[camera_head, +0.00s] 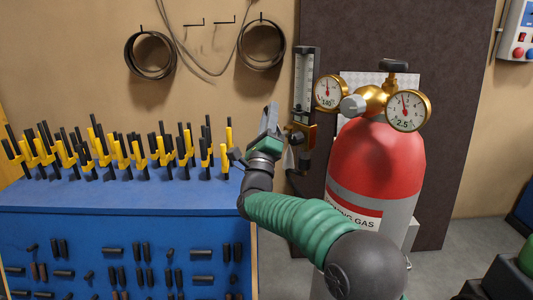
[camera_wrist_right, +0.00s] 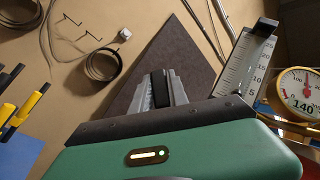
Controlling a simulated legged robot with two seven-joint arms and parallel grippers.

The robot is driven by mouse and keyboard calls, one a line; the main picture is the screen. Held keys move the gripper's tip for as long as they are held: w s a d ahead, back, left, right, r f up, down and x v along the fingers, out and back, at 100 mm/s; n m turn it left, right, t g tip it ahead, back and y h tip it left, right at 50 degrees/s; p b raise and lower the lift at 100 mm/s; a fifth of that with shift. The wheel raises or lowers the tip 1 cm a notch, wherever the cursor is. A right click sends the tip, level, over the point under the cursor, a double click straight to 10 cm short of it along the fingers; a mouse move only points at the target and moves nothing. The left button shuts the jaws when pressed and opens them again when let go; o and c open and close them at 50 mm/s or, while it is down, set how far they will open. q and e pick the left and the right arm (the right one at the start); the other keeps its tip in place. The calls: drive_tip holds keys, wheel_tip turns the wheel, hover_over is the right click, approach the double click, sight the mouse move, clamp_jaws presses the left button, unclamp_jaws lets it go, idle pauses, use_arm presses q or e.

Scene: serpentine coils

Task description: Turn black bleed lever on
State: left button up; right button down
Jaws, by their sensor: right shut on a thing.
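My right gripper (camera_head: 270,116) is raised just left of the flow meter (camera_head: 304,82) and its brass block (camera_head: 302,130). In the right wrist view the gripper (camera_wrist_right: 164,88) is shut, with a short black piece (camera_wrist_right: 160,88) between its grey fingers. I cannot tell for sure whether this piece is the black bleed lever; no separate lever shows clearly beside the gripper. The flow meter's clear scale (camera_wrist_right: 246,64) stands to the right of the fingers in that view. My left gripper is not in view.
A red gas cylinder (camera_head: 375,155) stands on the right, with two gauges (camera_head: 407,110) and a black top knob (camera_head: 393,66). A blue bench (camera_head: 120,197) with several yellow-and-black clamps is on the left. Coils (camera_head: 150,56) hang on the wall.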

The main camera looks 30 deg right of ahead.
drive_tip(key=m+g+h+b, duration=0.2)
drive_tip(key=m+b, duration=0.1)
drive_tip(key=s+m+g+h+b, duration=0.1)
drive_tip(key=m+g+h+b, duration=0.1)
drive_tip(key=m+h+b, duration=0.1)
drive_tip(key=s+m+g+h+b, duration=0.1)
drive_tip(key=m+h+b, duration=0.1)
drive_tip(key=m+b, duration=0.1)
drive_tip(key=shift+d+r+m+g+b, duration=0.1)
drive_tip(key=shift+d+m+g+b, duration=0.05)
drive_tip(key=shift+m+g+b, duration=0.2)
drive_tip(key=shift+s+d+r+m+g+h+b, duration=0.15)
drive_tip(key=shift+m+g+h+b, duration=0.2)
drive_tip(key=shift+m+g, duration=0.35)
drive_tip(key=shift+s+a+r+m+g+h+b, duration=0.15)
drive_tip(key=shift+m+g+h+b, duration=0.1)
drive_tip(key=shift+m+g+h, duration=0.45)
drive_tip(key=shift+s+d+r+m+g+h+b, duration=0.15)
drive_tip(key=shift+m+g+b, duration=0.15)
drive_tip(key=shift+m+g, duration=0.4)
drive_tip(key=shift+m, duration=0.35)
drive_tip(key=c, duration=1.7)
unclamp_jaws()
drive_tip(key=o, duration=0.4)
drive_tip(key=shift+d, duration=0.1)
drive_tip(key=shift+r, duration=0.1)
drive_tip(key=shift+g, duration=0.35)
